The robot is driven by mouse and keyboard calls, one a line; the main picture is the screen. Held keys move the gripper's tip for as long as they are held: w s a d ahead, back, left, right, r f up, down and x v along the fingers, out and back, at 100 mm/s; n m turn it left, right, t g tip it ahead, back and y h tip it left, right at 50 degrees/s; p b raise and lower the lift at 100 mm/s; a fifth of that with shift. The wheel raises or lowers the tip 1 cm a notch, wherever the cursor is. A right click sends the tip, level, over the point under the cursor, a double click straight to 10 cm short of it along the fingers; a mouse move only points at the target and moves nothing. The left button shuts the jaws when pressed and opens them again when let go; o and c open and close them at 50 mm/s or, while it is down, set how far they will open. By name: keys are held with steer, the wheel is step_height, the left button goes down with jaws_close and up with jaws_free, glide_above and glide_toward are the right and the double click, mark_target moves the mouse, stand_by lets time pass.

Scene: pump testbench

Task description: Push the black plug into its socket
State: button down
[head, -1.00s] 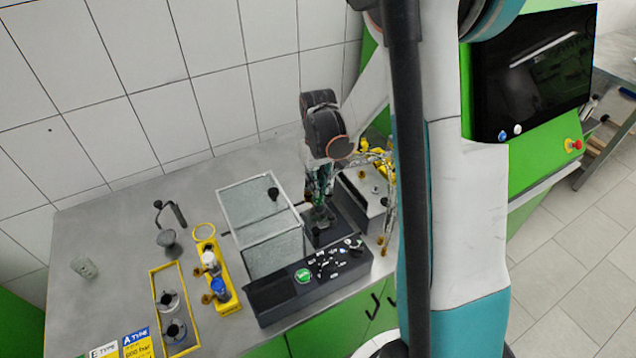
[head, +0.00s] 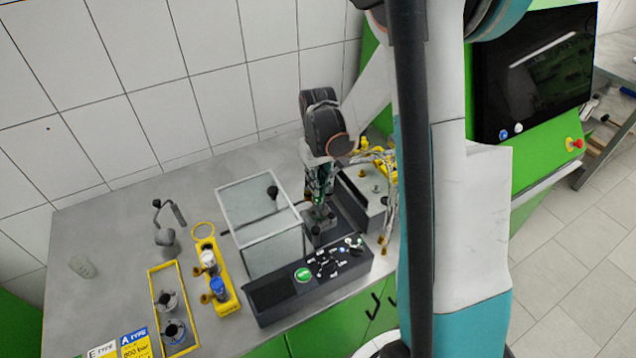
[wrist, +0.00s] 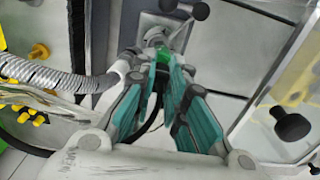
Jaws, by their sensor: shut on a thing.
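My gripper (head: 319,198) points down at the testbench, just behind the dark control panel. In the wrist view its teal-padded fingers (wrist: 160,62) close together above a grey metal plate (wrist: 150,22). They are shut on the black plug, which is mostly hidden between the fingertips. A black cable (wrist: 152,126) curves out below the fingers, and a bright green part shows between them. The socket is hidden by the fingertips, so I cannot tell how deep the plug sits.
A clear-walled box (head: 258,213) with a black knob stands close left of my gripper. A control panel (head: 312,278) is in front. A grey corrugated hose (wrist: 55,77) runs in from the left. Yellow-capped fittings (head: 372,152) crowd the right. The bench's left part has free room.

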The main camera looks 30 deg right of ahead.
steer(key=shift+f+b, duration=0.8)
steer(key=shift+b, duration=0.2)
stand_by(1.3)
steer(key=c, duration=1.5)
jaws_free()
steer(key=shift+c, duration=0.2)
steer(key=shift+r, duration=0.15)
steer(key=shift+r+p, duration=2.05)
steer(key=shift+r, duration=1.35)
